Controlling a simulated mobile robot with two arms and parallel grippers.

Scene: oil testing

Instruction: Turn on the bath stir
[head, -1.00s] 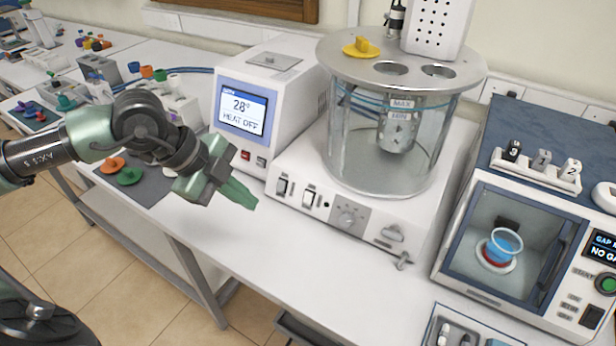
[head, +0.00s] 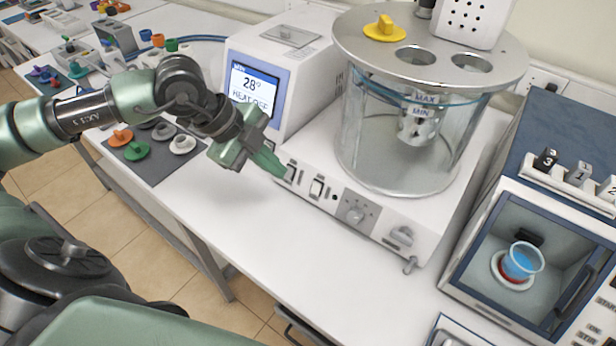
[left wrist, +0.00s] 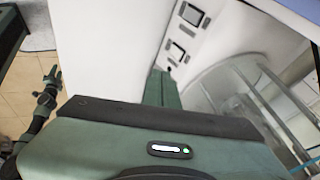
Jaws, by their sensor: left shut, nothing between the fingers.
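The base front has a left rocker switch (head: 291,172), a right rocker switch (head: 317,187) and a round knob (head: 356,214). My left gripper (head: 279,171) is shut and empty, its green fingertips beside the left switch; I cannot tell whether they touch it.
A controller screen (head: 253,87) reads 28° and HEAT OFF. A tester with a blue cup (head: 522,262) stands at the right. The white bench (head: 270,240) in front is clear.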

